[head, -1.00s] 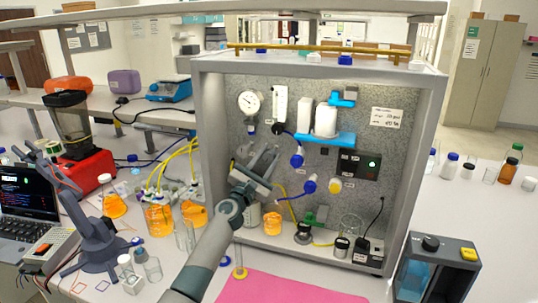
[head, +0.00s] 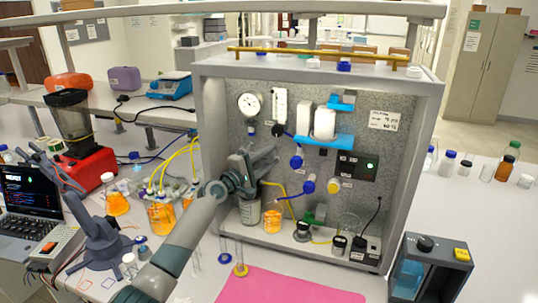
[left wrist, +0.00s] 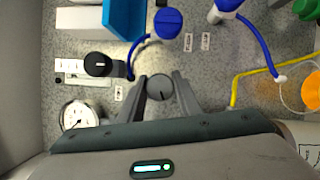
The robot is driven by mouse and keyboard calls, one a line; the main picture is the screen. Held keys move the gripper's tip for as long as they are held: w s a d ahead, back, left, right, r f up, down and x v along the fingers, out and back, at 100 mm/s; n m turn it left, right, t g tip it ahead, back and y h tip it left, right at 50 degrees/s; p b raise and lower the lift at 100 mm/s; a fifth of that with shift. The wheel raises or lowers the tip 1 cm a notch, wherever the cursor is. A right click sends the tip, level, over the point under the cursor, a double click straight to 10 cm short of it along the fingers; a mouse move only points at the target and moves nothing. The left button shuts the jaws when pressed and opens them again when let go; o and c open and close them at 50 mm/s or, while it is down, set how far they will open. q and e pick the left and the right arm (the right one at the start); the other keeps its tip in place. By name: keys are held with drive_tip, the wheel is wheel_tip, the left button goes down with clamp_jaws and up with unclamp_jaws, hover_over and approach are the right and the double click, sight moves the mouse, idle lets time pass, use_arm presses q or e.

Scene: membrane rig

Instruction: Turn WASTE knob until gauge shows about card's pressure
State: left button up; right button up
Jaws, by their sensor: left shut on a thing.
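My left gripper (head: 266,160) is in front of the panel's left half. In the left wrist view its fingers are closed on the sides of a round grey knob (left wrist: 159,88) with a dark pointer line. In the head view the gripper hides this knob. The round white gauge (head: 250,105) is on the panel above and left of the gripper. It also shows in the left wrist view (left wrist: 76,116), with a dark needle; its numbers are too small to read. A white card (head: 384,118) is at the panel's upper right, its writing unreadable. My right gripper is not in view.
A black knob (left wrist: 97,64) and a blue knob (left wrist: 168,22) are near the gripped knob. A blue shelf (head: 325,140) juts from the panel. An orange-filled jar (head: 272,217) stands below the gripper. A pink mat (head: 290,287) lies clear in front.

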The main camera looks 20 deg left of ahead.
use_arm(q)
drive_tip(key=shift+m+g+p, duration=0.35)
drive_tip(key=shift+m+g, duration=0.05)
drive_tip(key=shift+m, duration=0.6)
drive_tip(key=shift+f, duration=0.1)
drive_tip(key=o, duration=1)
drive_tip(key=shift+d, duration=0.1)
drive_tip(key=shift+o, duration=0.2)
drive_tip(key=shift+s, duration=0.1)
drive_tip(key=shift+v, duration=0.9)
drive_tip(key=b+v, duration=0.5)
drive_tip(key=v, duration=1)
drive_tip(key=shift+s+b, duration=0.25)
drive_tip(key=shift+b, duration=0.05)
